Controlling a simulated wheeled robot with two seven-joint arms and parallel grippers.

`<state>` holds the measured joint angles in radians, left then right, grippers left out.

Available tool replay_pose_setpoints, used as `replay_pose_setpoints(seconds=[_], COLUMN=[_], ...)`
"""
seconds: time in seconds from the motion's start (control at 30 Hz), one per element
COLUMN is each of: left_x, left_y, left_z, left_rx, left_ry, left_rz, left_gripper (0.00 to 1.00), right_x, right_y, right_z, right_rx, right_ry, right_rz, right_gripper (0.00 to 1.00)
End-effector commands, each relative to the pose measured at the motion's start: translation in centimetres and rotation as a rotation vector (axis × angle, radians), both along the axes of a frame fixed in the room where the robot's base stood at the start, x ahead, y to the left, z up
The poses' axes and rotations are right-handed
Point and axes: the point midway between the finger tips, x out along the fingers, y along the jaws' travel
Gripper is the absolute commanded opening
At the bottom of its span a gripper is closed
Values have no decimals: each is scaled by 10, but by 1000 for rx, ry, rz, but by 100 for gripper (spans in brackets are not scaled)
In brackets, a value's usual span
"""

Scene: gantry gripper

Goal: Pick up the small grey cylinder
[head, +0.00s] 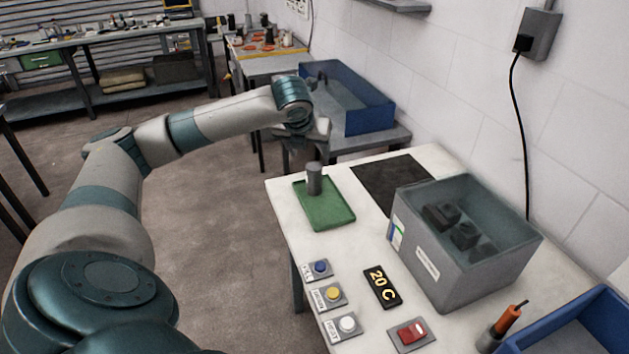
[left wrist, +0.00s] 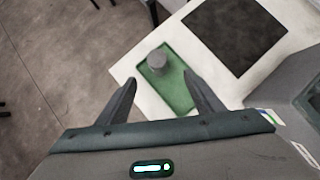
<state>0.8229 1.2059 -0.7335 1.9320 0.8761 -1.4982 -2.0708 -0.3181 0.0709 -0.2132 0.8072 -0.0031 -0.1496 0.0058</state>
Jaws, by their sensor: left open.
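The small grey cylinder (head: 314,179) stands upright on a green tray (head: 330,215) near the left edge of the white table. In the left wrist view the cylinder (left wrist: 157,61) shows on the green tray (left wrist: 180,92), beyond the fingertips and roughly between them in the picture. My left gripper (left wrist: 160,84) is open and empty, with its two dark fingers apart. In the head view my left gripper (head: 305,145) is behind and above the cylinder, partly hidden by the wrist. My right gripper is not in view.
A grey bin (head: 465,245) with dark parts stands right of the tray, and a black mat (head: 392,184) lies behind it. Several buttons, a display (head: 381,288) and a red switch (head: 411,334) are at the front. A blue bin (head: 350,98) is farther back.

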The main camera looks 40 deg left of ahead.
Motion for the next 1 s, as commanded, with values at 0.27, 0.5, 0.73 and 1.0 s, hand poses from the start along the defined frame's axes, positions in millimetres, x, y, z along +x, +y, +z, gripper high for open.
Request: replay_pose_setpoints(seconds=[0.27, 0.5, 0.73, 1.0], left_x=[2, 17, 36, 54], left_y=[1, 9, 20, 30], left_z=[-5, -31, -67, -98], left_rx=[-1, -3, -2, -1], left_ry=[2, 3, 3, 2], left_rz=[0, 2, 2, 1], left_gripper=[61, 61, 61, 61], right_x=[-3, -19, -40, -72], right_y=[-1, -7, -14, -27], right_z=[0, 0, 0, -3], right_rx=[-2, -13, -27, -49], right_ry=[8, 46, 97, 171], right_rz=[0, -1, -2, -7], right_gripper=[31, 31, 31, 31])
